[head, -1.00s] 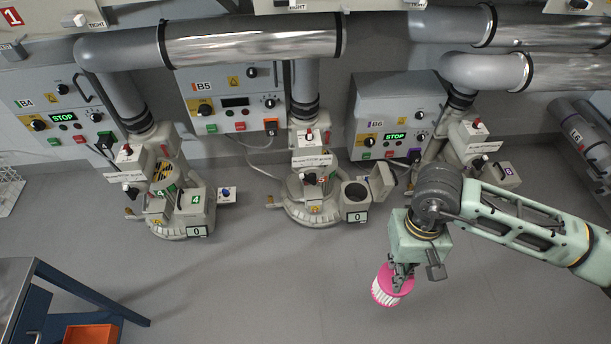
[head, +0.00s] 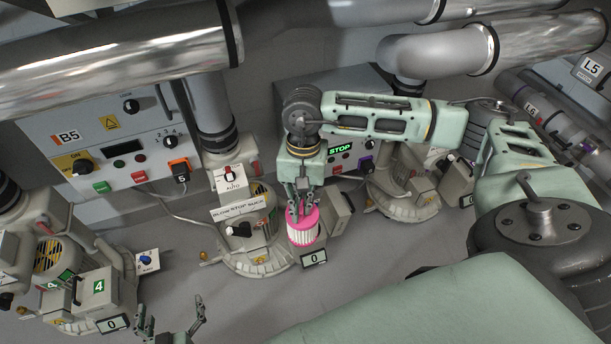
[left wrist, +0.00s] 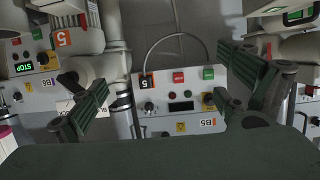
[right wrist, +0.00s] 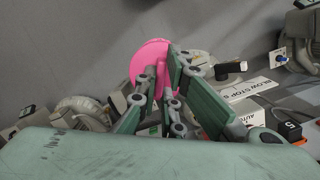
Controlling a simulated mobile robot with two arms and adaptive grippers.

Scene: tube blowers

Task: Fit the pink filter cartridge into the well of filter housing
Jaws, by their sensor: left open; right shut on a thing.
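The pink filter cartridge (head: 303,227), with white pleated sides and a pink rim, hangs upright from my right gripper (head: 299,212). It is at the filter housing (head: 314,259) on the right of the B5 blower, above the "0" plate. The cartridge covers the housing's well, so I cannot tell whether its lower end is inside or just above. The open lid (head: 340,213) stands beside it on the right. In the right wrist view, the fingers are shut on the pink cartridge (right wrist: 150,60). My left gripper (head: 171,307) is open and empty at the bottom of the head view.
The B5 blower (head: 250,260) with its levers stands left of the cartridge. Another blower with a "4" box (head: 98,287) is at lower left. The B5 control panel (head: 120,140) and large pipes are behind. Grey floor (head: 230,315) is clear in front.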

